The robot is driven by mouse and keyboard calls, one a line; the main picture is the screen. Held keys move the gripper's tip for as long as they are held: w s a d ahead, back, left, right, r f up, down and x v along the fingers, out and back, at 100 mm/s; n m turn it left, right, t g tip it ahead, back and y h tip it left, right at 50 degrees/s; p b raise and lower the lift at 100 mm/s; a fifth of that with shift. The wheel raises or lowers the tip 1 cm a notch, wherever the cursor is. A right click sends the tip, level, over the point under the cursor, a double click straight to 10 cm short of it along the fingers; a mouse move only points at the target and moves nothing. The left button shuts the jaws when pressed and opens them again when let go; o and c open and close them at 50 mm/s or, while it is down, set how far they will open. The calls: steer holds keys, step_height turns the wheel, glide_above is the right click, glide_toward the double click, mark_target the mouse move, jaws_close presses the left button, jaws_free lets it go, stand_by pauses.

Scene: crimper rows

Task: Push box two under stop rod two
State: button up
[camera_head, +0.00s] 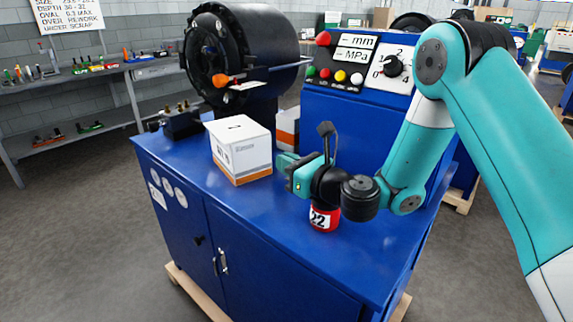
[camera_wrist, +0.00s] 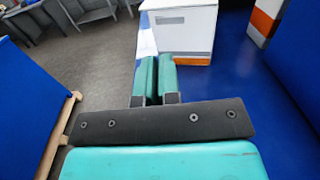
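A white box (camera_head: 240,148) with an orange stripe stands upright on the blue machine's top, and its lower part shows ahead in the wrist view (camera_wrist: 186,32). A second white and orange box (camera_head: 287,128) stands behind it, partly hidden. My gripper (camera_head: 284,162) is just right of the front box. Its teal fingers (camera_wrist: 158,74) are together with nothing between them; whether they touch the box is unclear.
A red can marked 22 (camera_head: 324,218) stands below my wrist. The black drum (camera_head: 243,50) with an orange knob (camera_head: 221,80) and the control panel (camera_head: 365,62) rise behind. The blue top (camera_head: 275,215) is clear in front of the box.

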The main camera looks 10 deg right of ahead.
steer(key=o, duration=0.4)
steer(key=shift+s+a+r, duration=0.1)
steer(key=shift+a+r, duration=0.05)
steer(key=shift+r, duration=0.05)
steer(key=shift+c, duration=0.2)
steer(key=shift+o, duration=0.6)
steer(key=s+a+r+n+g+y, duration=0.3)
steer(key=s+a+r+n+g, duration=0.2)
steer(key=n, duration=0.6)
steer(key=shift+s+a+r+p, duration=0.3)
steer(key=shift+s+p, duration=0.15)
steer(key=shift+s, duration=0.25)
steer(key=s+a+r+n+g+h, duration=0.1)
steer(key=s+r+n+g, duration=0.1)
steer(key=s+n+g, duration=0.65)
steer(key=s+d+n+h+p, duration=0.1)
steer(key=s+d+n+h, duration=0.3)
steer(key=s+n, duration=0.4)
steer(key=s+d+n+g+h, duration=0.1)
steer(key=s+d+n+h, duration=0.3)
steer(key=s+d+n, duration=0.3)
steer(key=shift+s+r+n+p, duration=0.15)
steer(key=shift+s+n+p, duration=0.25)
steer(key=shift+s+n, duration=0.4)
steer(key=shift+s, duration=0.15)
